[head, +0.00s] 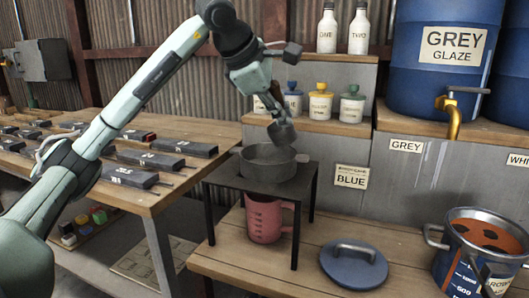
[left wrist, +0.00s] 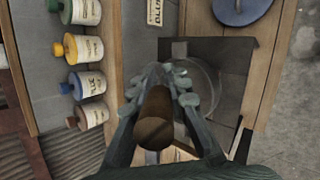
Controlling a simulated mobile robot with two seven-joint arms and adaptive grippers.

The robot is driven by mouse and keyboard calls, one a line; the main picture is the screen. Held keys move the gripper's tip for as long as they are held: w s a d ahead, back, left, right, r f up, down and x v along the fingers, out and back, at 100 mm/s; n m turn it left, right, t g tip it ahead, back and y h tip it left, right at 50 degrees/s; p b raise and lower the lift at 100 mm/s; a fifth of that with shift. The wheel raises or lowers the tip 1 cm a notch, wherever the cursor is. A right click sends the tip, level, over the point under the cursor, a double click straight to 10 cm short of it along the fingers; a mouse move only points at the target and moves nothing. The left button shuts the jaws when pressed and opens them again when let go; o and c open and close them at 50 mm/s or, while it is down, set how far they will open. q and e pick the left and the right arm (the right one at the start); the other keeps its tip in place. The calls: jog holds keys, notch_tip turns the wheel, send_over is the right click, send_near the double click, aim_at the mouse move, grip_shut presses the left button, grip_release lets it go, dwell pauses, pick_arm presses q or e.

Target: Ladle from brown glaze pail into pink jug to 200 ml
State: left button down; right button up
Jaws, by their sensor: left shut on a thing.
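My left gripper (head: 270,104) is shut on a grey ladle (head: 282,132), which hangs tilted just above a round grey pan-like sieve (head: 268,166). The sieve (left wrist: 205,85) is partly hidden there behind the fingers. It rests on a black stand (head: 230,180). The pink jug (head: 263,220) stands upright beneath the stand; its fill level cannot be read. The brown glaze pail (head: 462,268) is open at the right, with orange-brown glaze in it. My right gripper is not in view.
A blue lid (head: 353,268) lies on the bench between stand and pail. Small jars (head: 320,104) and white bottles (head: 327,30) stand on shelves behind. A blue grey-glaze barrel (head: 430,60) with a brass tap is at upper right. A table with dark blocks is left.

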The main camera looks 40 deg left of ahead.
pick_arm(q)
jog(key=shift+w+d+f+m+g+y, duration=0.1)
jog(key=shift+w+d+m+g+y, duration=0.1)
jog(key=shift+w+g+y, duration=0.35)
jog(key=shift+w+d+f+m+g+y, duration=0.1)
jog(key=shift+d+g+y, duration=0.2)
jog(key=shift+g, duration=0.55)
jog(key=shift+w+d+f+m+g+y, duration=0.15)
jog(key=shift+w+g+y, duration=0.25)
jog(key=shift+g, duration=0.3)
jog(key=shift+r, duration=0.15)
jog(key=shift+r, duration=1.4)
